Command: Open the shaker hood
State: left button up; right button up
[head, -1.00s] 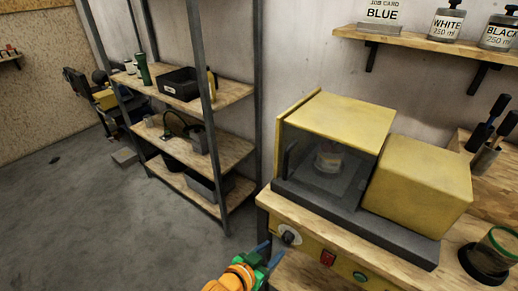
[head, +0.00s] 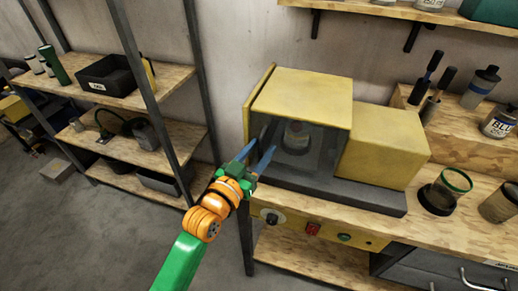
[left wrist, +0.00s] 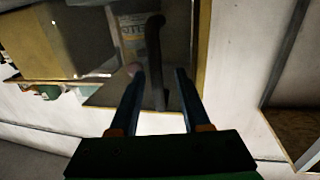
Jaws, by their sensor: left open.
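The shaker is a yellow machine on a wooden bench, with a yellow-topped hood (head: 303,97) that has a see-through dark front. The hood looks closed over a can (head: 297,136), whose label also shows in the left wrist view (left wrist: 133,38). My left gripper (head: 259,152) is open at the hood's left front corner, its blue fingers pointing at it. In the left wrist view a dark bar-like handle (left wrist: 155,50) runs upright between the two fingers (left wrist: 160,75). I cannot tell whether they touch it. My right gripper is in neither view.
The shaker's yellow motor housing (head: 385,145) stands right of the hood. A control panel with a knob (head: 271,217) and red switch (head: 313,229) is below. A metal-post shelf (head: 165,105) stands close on the left. A green-rimmed cup (head: 445,190) sits at right.

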pick_arm(q)
jog(key=shift+s+d, duration=0.15)
jog(key=c, duration=0.7)
grip_shut()
dwell(0.5)
